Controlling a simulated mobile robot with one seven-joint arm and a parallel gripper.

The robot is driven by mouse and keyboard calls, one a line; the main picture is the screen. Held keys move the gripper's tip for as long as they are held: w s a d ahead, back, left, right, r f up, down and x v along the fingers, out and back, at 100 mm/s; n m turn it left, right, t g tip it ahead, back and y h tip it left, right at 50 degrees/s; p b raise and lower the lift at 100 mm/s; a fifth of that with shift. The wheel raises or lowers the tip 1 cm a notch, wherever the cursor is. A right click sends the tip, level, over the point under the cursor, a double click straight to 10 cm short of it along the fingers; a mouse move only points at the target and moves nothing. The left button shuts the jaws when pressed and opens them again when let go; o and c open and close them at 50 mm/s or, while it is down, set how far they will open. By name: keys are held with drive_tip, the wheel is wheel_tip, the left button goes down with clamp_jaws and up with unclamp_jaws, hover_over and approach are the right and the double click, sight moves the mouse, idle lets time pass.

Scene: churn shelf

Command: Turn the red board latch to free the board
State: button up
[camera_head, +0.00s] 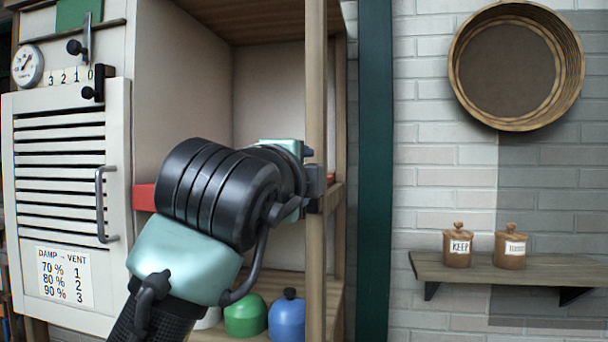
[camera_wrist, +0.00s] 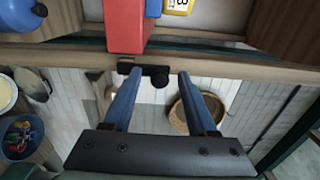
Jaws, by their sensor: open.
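A red board (camera_head: 145,197) lies across the wooden shelf in the head view, its middle hidden behind my arm. Its end also shows at the top of the wrist view (camera_wrist: 127,25). A black latch with a round knob (camera_wrist: 158,80) sits on the shelf's front rail at the end of the red board. My gripper (camera_wrist: 160,73) is open, with its two blue fingers apart on either side of the knob. I cannot tell whether they touch it. In the head view, my arm hides most of the latch area.
The wooden front post (camera_head: 316,80) stands right beside my gripper. A white louvred door (camera_head: 70,235) is at left. A green jar (camera_head: 246,316) and a blue jar (camera_head: 287,318) stand on the lower shelf. A wall shelf (camera_head: 520,272) with two pots is at right.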

drive_tip(key=b+v, duration=0.5)
drive_tip(key=v, duration=0.7)
drive_tip(key=shift+s, duration=0.4)
drive_tip(key=shift+a, duration=0.1)
drive_tip(key=s+f+n+t+y, duration=0.1)
drive_tip(key=s+n+t, duration=0.4)
drive_tip(key=n, duration=0.6)
drive_tip(key=s+f+n+t+y, duration=0.2)
drive_tip(key=s+n+t+y, duration=0.2)
drive_tip(key=n, duration=0.6)
drive_tip(key=shift+s+f+n+t+y, duration=0.3)
drive_tip(key=shift+s+n+t, duration=0.1)
drive_tip(key=shift+s+t, duration=0.2)
drive_tip(key=shift+w+a, duration=0.1)
